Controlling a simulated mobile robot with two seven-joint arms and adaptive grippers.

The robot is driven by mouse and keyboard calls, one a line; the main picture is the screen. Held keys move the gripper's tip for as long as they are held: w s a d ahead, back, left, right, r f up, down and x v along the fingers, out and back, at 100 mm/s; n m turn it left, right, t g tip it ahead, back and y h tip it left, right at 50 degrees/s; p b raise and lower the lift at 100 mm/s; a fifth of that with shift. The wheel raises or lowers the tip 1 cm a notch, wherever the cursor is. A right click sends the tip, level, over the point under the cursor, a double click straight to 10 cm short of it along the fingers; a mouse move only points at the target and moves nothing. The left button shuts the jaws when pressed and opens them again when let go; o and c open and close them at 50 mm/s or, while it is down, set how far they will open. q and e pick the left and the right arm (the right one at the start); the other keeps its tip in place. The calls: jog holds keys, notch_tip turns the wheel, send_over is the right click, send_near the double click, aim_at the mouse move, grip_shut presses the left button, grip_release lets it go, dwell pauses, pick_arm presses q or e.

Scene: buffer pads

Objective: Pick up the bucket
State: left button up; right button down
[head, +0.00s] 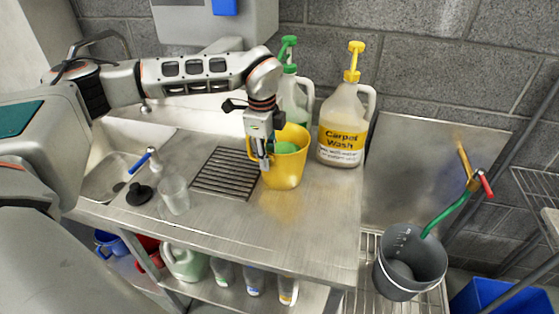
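A yellow bucket (287,170) stands on the steel counter, with a green item (284,148) showing inside. My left gripper (265,162) points down at the bucket's left rim and handle, overlapping them in the picture. I cannot tell whether its fingers are closed on the rim or handle. A grey bucket (408,270) with measuring marks sits at the lower right, below the counter, near a green hose. My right gripper is not in view.
A Carpet Wash jug (343,127) stands close right of the yellow bucket. A green-topped jug (293,95) is behind it. A clear glass (174,194), black plug (139,194) and sink (112,176) are left. The counter's front is clear.

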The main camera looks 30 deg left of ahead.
aim_at(270, 173)
pick_arm(q)
jog(key=f, duration=0.3)
jog(key=f+p, duration=0.1)
jog(key=f, duration=0.2)
jog(key=shift+w+d+f, duration=0.15)
jog(key=shift+w+f, duration=0.05)
grip_shut()
jog(key=shift+w+r, duration=0.1)
